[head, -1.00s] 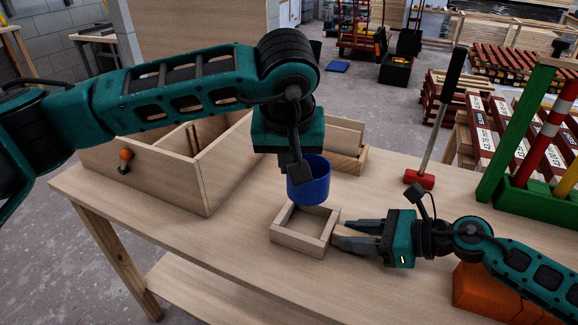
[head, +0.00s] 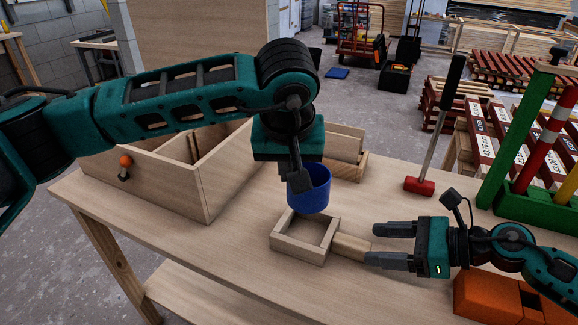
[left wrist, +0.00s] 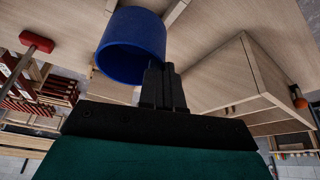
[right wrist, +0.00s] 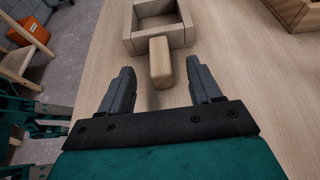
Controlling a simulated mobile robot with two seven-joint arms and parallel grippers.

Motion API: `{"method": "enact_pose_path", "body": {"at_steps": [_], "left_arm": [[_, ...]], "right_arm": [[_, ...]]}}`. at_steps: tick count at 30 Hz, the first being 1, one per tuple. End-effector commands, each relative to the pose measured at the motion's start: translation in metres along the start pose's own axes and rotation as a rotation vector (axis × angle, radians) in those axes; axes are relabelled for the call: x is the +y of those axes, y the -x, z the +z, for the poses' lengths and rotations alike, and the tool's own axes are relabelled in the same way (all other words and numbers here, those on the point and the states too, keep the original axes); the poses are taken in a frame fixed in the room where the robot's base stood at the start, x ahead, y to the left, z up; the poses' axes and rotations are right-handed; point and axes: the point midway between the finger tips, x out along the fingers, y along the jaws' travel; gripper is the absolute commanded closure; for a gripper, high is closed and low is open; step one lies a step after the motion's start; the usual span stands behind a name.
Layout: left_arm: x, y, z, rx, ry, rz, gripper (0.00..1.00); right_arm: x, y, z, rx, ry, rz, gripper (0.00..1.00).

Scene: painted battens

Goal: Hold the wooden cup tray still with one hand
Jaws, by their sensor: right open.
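The wooden cup tray (head: 298,248) is a small square frame on the bench with a stub handle (head: 352,246) pointing right. It also shows in the right wrist view (right wrist: 150,43), with its handle (right wrist: 160,63) toward my right gripper. My right gripper (head: 370,246) is open; its fingertips are at the handle's end, one on each side and apart from it. My left gripper (head: 297,190) is shut on the wall of a blue cup (head: 312,192), held just above the tray's far side. The cup fills part of the left wrist view (left wrist: 132,45).
A large wooden box (head: 195,185) stands behind left, and a smaller one (head: 345,165) behind the tray. A red-headed mallet (head: 420,186) stands behind my right gripper. A green rack (head: 535,205) and an orange box (head: 485,295) are at right. The front left bench is clear.

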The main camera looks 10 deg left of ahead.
Motion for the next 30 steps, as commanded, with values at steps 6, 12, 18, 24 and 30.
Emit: {"method": "enact_pose_path", "body": {"at_steps": [6, 12, 18, 24, 30], "left_arm": [[0.000, 0.000, 0.000, 0.000, 0.000, 0.000, 1.00], [0.000, 0.000, 0.000, 0.000, 0.000, 0.000, 1.00], [0.000, 0.000, 0.000, 0.000, 0.000, 0.000, 1.00], [0.000, 0.001, -0.001, 0.001, 0.000, 0.000, 1.00], [0.000, 0.019, -0.008, 0.001, 0.000, 0.000, 1.00]], "right_arm": [[0.001, 0.045, -0.001, 0.004, -0.002, 0.000, 0.36], [0.000, 0.065, 0.000, 0.001, 0.000, 0.000, 0.36], [0.001, 0.068, 0.000, 0.000, 0.001, 0.002, 0.36], [0.000, 0.068, 0.001, 0.000, 0.001, 0.001, 0.36], [0.000, 0.075, 0.019, 0.000, 0.001, 0.001, 0.36]]}}
